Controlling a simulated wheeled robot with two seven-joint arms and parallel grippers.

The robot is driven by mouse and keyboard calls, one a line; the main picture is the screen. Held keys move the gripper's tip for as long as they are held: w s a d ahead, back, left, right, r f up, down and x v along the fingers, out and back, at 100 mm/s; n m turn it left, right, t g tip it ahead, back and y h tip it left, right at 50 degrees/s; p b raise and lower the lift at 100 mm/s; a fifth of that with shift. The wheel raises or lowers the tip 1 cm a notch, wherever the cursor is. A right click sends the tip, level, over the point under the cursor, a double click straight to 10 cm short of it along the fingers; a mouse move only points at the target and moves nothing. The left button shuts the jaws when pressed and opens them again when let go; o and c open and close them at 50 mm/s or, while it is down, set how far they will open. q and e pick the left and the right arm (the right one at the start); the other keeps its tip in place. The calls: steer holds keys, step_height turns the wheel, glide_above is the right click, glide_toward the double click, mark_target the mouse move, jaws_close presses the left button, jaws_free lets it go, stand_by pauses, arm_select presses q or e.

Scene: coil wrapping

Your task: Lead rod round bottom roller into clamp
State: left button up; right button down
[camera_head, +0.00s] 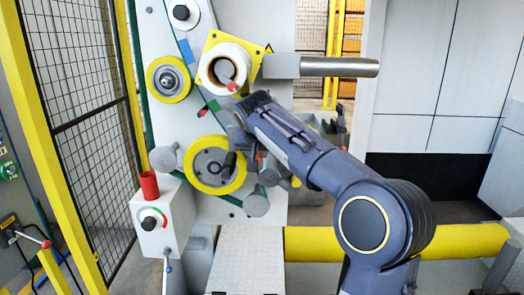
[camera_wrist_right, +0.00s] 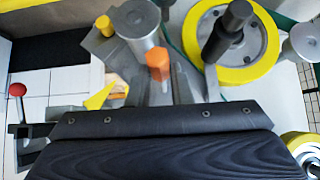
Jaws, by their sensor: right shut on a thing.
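The bottom roller (camera_head: 207,174) is a yellow-rimmed grey disc with a dark knob, low on the machine panel. It also shows at the top right of the right wrist view (camera_wrist_right: 252,45). My right gripper (camera_head: 255,150) is just right of the bottom roller, its fingers partly hidden by the wrist. In the right wrist view, a small orange-ended piece (camera_wrist_right: 158,62) stands between the fingers; it appears to be the held rod, its length hidden. A yellow wedge-shaped piece (camera_wrist_right: 103,97) lies left of the fingers, perhaps part of the clamp. My left gripper is out of view.
Grey pegs (camera_head: 163,160) flank the bottom roller. Above are a yellow roller (camera_head: 168,80), a white roll (camera_head: 236,60) on a yellow plate and a protruding steel cylinder (camera_head: 340,67). A control box (camera_head: 160,215) stands at lower left, beside a mesh fence (camera_head: 85,110).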

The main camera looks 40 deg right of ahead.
steer(key=a+f+b, duration=0.1)
steer(key=w+f, duration=0.1)
steer(key=f, duration=0.1)
steer(key=w+a+f+b, duration=0.1)
steer(key=shift+w+a+f+b, duration=0.1)
steer(key=shift+a+f+b, duration=0.2)
steer(key=shift+b, duration=0.05)
stand_by(0.5)
step_height(320, 180, down, 6)
steer(key=b, duration=0.5)
stand_by(0.5)
stand_by(0.5)
